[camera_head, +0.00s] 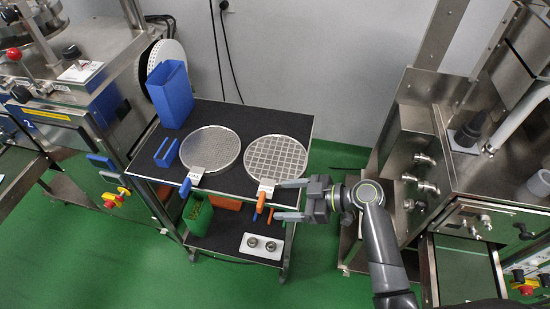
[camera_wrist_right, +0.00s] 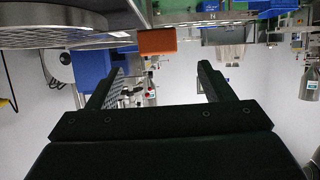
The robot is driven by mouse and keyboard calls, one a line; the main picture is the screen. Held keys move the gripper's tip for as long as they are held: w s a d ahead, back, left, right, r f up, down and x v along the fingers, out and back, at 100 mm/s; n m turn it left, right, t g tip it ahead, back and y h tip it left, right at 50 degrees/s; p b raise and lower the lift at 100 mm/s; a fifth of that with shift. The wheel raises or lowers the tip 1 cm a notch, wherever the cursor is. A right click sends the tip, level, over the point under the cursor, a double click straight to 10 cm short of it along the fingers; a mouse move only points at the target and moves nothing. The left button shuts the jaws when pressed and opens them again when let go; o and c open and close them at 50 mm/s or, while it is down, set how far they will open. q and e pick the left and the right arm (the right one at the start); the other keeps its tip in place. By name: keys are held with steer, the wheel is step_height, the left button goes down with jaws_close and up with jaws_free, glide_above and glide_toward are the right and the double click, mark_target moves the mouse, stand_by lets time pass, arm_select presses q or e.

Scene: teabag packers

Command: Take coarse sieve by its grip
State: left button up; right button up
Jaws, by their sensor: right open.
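The coarse sieve (camera_head: 277,157) is a round metal sieve with a wide grid, lying on the right of the black cart top. Its orange grip (camera_head: 266,192) sticks out over the cart's front edge. My right gripper (camera_head: 290,200) is open and empty, just right of the grip, its fingers pointing left toward it. In the right wrist view an orange block, seemingly the grip (camera_wrist_right: 157,41), shows above and beyond the open right gripper (camera_wrist_right: 160,78). The fingers do not visibly touch it. My left gripper is in neither view.
A finer sieve (camera_head: 210,148) with a blue grip (camera_head: 185,188) lies to the left on the cart top (camera_head: 240,112). A tall blue container (camera_head: 170,95) stands behind it. The lower shelf holds a green bin (camera_head: 197,216) and a white plate (camera_head: 261,246). Steel machines flank the cart.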

mark_target(261, 198)
steer(key=x, duration=0.2)
steer(key=shift+w+a+f, duration=0.1)
steer(key=shift+a+f, duration=0.05)
steer(key=shift+a, duration=0.15)
steer(key=shift+w+a+p, duration=0.15)
steer(key=shift+a+p, duration=0.25)
steer(key=shift+p, duration=0.25)
steer(key=p+x, duration=0.1)
steer(key=x, duration=0.3)
steer(key=shift+w+d+p, duration=0.1)
steer(key=shift+p, duration=0.25)
steer(key=shift+a+f, duration=0.2)
steer(key=shift+a, duration=0.05)
steer(key=shift+w, duration=0.1)
steer(key=c, duration=1.2)
steer(key=shift+r, duration=0.1)
